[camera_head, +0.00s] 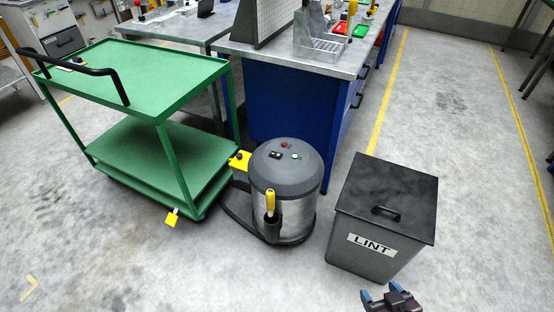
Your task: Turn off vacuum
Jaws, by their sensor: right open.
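The vacuum (294,209) stands on the floor in the middle, a silver drum with a dark grey lid. On its lid are a red button or light (284,145), a small dark switch panel (275,155) and a green button or light (295,156). A yellow-handled tool (270,201) sits in a holder at its front. My right gripper (386,288) is at the bottom edge, in front of the lint bin, with its blue-tipped fingers apart and nothing seen between them. It is well to the lower right of the vacuum. My left gripper is not in view.
A black-lidded bin marked LINT (392,263) stands right of the vacuum. A green cart (150,75) with a black handle stands to the left. A blue workbench (285,107) is behind. The floor at front left and far right is clear.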

